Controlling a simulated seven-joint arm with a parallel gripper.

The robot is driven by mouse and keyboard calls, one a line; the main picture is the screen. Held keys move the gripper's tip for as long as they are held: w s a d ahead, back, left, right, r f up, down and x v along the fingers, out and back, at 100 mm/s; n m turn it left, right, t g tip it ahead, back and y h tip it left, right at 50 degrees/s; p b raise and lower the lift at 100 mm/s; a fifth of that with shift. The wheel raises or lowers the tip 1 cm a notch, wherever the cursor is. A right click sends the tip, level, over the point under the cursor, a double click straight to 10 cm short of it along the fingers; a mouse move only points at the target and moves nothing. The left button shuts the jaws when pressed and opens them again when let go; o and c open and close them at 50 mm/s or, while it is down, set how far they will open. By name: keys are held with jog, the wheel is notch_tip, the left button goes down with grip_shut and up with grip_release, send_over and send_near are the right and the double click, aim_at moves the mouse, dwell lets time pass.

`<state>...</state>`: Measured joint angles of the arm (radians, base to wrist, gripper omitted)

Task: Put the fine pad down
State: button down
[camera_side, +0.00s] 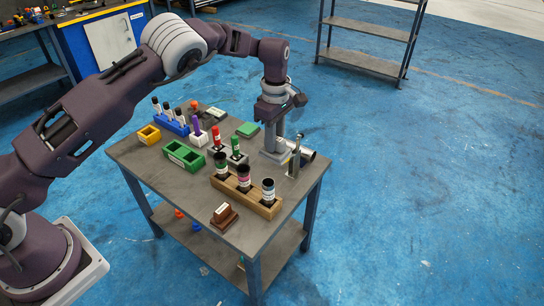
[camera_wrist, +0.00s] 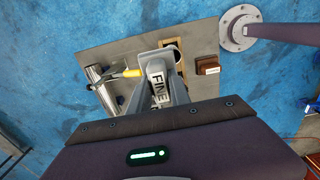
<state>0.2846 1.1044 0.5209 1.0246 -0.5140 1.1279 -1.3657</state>
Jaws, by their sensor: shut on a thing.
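My gripper (camera_side: 276,135) points down over the far right part of the table in the side view. In the wrist view, my gripper (camera_wrist: 158,70) is shut around a piece with a white label reading FINE, the fine pad (camera_wrist: 157,85). The fingers hide much of the pad, and I cannot make it out clearly in the side view. I cannot tell whether the pad touches anything below.
Green (camera_side: 184,158), yellow (camera_side: 149,135) and blue (camera_side: 171,122) holders stand left. A green flat piece (camera_side: 248,129) lies behind. Bare tabletop (camera_side: 190,187) is at front left.

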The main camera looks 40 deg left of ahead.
jog(key=shift+r, duration=0.15)
jog(key=r, duration=0.2)
jog(key=a+r, duration=0.1)
jog(key=r, duration=0.2)
jog(key=s+a, duration=0.8)
jog(key=a, duration=0.3)
jog(key=s+a, duration=0.7)
jog(key=a, duration=0.4)
jog(key=f, duration=2.6)
jog(key=shift+d, duration=0.2)
jog(key=shift+f, duration=0.2)
jog(key=c, duration=1.2)
grip_release()
